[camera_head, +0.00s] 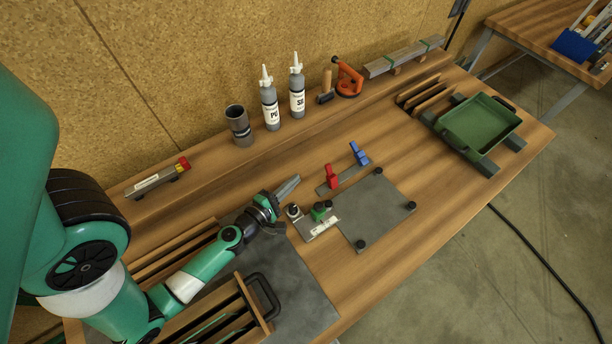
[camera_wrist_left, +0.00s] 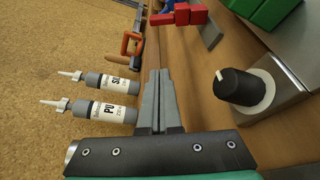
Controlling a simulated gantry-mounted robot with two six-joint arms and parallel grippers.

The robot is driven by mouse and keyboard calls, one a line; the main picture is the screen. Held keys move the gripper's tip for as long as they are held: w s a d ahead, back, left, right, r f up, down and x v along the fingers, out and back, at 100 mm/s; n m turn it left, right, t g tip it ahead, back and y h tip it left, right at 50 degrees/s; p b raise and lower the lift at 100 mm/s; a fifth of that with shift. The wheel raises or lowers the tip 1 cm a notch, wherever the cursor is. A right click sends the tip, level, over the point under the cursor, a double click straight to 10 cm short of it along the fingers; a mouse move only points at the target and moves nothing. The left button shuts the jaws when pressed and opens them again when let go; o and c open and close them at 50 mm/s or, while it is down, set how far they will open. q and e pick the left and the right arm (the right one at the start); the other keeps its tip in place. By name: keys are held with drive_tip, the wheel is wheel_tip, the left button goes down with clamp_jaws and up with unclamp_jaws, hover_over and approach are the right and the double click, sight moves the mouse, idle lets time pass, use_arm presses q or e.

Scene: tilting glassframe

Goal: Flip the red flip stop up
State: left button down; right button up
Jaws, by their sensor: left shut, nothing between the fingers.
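The red flip stop (camera_head: 332,177) sits on a grey metal bar (camera_head: 344,178) on the bench, beside a blue flip stop (camera_head: 359,153). It also shows at the top of the left wrist view (camera_wrist_left: 180,16), where its red blocks form a stepped shape; I cannot tell its exact tilt. My left gripper (camera_head: 296,179) is shut and empty, to the left of the red stop and apart from it. Its closed fingers (camera_wrist_left: 157,76) point toward the bar area in the left wrist view. My right gripper is not in view.
A grey plate with black knobs (camera_head: 374,211) lies in front of the stops. A small metal block with a green part (camera_head: 319,212) and a black knob (camera_wrist_left: 240,86) are near the gripper. Two labelled bottles (camera_head: 270,106) stand behind. A green tray (camera_head: 480,127) is right.

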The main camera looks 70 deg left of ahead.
sight(331, 177)
use_arm(q)
drive_tip(key=x, duration=0.8)
drive_tip(key=shift+w+a, duration=0.2)
drive_tip(key=shift+w, duration=0.1)
drive_tip(key=d, duration=0.1)
drive_tip(key=w+d+r+p, duration=0.1)
drive_tip(key=shift+w+d+r, duration=0.15)
drive_tip(key=shift+w+d, duration=0.05)
drive_tip(key=shift+d, duration=0.1)
drive_tip(key=shift+w+d+r, duration=0.1)
drive_tip(key=shift+d+r, duration=0.05)
drive_tip(key=shift+d, duration=0.1)
